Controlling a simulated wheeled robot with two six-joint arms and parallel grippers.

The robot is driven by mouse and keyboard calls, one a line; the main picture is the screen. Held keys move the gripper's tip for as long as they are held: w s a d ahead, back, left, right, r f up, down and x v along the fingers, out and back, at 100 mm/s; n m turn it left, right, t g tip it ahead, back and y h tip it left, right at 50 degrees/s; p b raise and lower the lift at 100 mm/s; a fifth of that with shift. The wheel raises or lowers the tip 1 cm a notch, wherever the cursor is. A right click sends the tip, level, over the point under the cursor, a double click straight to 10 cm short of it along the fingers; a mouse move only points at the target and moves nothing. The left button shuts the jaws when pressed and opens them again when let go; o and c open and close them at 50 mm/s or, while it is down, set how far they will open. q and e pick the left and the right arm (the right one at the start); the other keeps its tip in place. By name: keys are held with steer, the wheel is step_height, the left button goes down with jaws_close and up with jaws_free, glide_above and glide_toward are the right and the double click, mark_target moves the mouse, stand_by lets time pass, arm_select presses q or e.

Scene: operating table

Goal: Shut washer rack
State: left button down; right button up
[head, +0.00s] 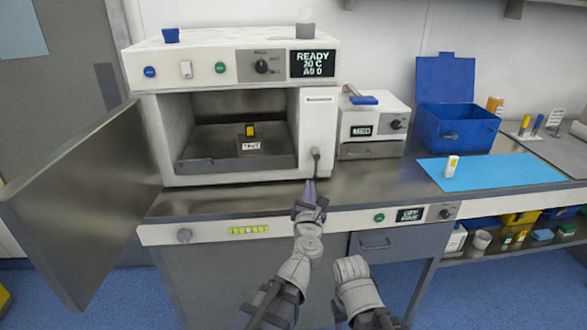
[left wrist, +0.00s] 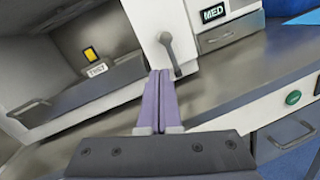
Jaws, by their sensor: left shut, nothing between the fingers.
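The large white machine (head: 225,60) stands on the counter with its front door (head: 85,200) swung wide open to the left. Inside its chamber, a dark grey rack (head: 215,155) holds a yellow-and-black item (head: 250,130) and a small white label; the rack also shows in the left wrist view (left wrist: 100,85). A grey lever (head: 316,160) hangs on the white panel right of the chamber. My left gripper (head: 310,184) is shut and empty, its purple fingers just below the lever; they also show in the left wrist view (left wrist: 160,75).
A small white unit (head: 373,125) with a drawer stands to the right. Beyond it are a blue open-lidded box (head: 455,128) and a blue mat (head: 525,176) with a small white-and-yellow item. The counter in front of the chamber is clear.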

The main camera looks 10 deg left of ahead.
mark_target(292, 161)
arm_select(q)
steer(key=w+a+n+y, duration=0.1)
steer(key=w+a, duration=0.1)
steer(key=w, duration=0.2)
steer(key=w+a+n+y, duration=0.1)
steer(key=w+a+n, duration=0.1)
steer(key=w, duration=0.2)
steer(key=w+a+f+n+g+y, duration=0.1)
steer(key=w+a+n, duration=0.1)
steer(key=w, duration=0.2)
steer(key=shift+w+a+f, duration=0.1)
steer(key=shift+w+a, duration=0.2)
steer(key=x, duration=0.5)
stand_by(0.3)
